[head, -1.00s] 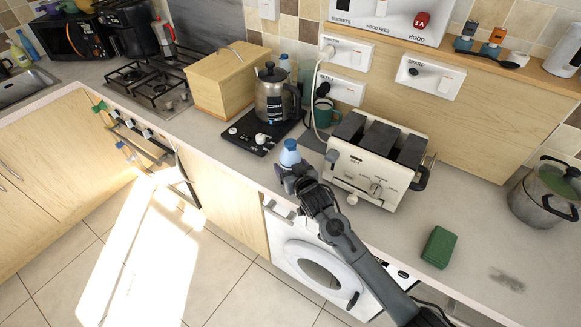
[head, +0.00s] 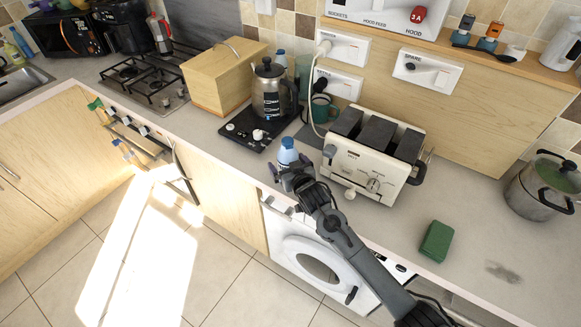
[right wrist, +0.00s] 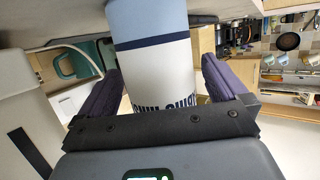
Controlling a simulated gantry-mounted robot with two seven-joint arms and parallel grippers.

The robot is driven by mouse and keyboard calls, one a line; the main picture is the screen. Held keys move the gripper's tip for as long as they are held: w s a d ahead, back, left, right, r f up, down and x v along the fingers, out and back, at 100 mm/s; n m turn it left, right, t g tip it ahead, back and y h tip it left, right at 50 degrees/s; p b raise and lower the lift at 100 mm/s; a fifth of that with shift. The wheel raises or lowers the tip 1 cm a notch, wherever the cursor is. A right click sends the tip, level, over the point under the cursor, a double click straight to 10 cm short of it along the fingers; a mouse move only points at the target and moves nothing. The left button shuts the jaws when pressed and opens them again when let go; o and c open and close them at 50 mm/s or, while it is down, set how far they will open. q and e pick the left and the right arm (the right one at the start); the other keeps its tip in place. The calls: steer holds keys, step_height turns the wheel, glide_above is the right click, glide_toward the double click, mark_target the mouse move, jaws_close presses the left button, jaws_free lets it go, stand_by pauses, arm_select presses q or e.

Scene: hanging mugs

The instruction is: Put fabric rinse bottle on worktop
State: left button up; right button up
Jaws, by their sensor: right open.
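The fabric rinse bottle (head: 287,150) has a blue top and stands by the front edge of the worktop (head: 232,165), left of the toaster. In the right wrist view the bottle (right wrist: 158,62) shows a light blue part, a dark band and a white part with dark lettering. My right gripper (head: 292,176) is open, with its fingers (right wrist: 158,88) on either side of the bottle and gaps visible beside it. The bottle's base is hidden by my gripper in the head view. My left gripper is in neither view.
A cream toaster (head: 372,160) stands just right of the bottle. A kettle (head: 272,92) sits on a black hob plate (head: 245,135) behind and left. A green sponge (head: 436,241) and a pot (head: 541,188) are to the right. Another blue-topped bottle (head: 281,57) stands behind the kettle.

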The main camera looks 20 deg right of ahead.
steer(key=shift+s+r, duration=0.1)
steer(key=a+b+v, duration=0.1)
steer(key=b+v, duration=0.1)
steer(key=v, duration=0.9)
steer(key=s+d+f+g, duration=0.1)
steer(key=s+f+g, duration=0.2)
steer(key=s, duration=0.8)
steer(key=s+f+n+g, duration=0.1)
steer(key=s+f+g, duration=0.3)
steer(key=s, duration=0.7)
steer(key=s+d+f+g, duration=0.1)
steer(key=s+f+g, duration=0.3)
steer(key=s, duration=0.8)
step_height(320, 180, down, 2)
steer(key=shift+d+f+n+h, duration=0.1)
steer(key=shift+d+n+h, duration=0.2)
steer(key=shift+d, duration=0.05)
step_height(320, 180, up, 7)
steer(key=p, duration=0.7)
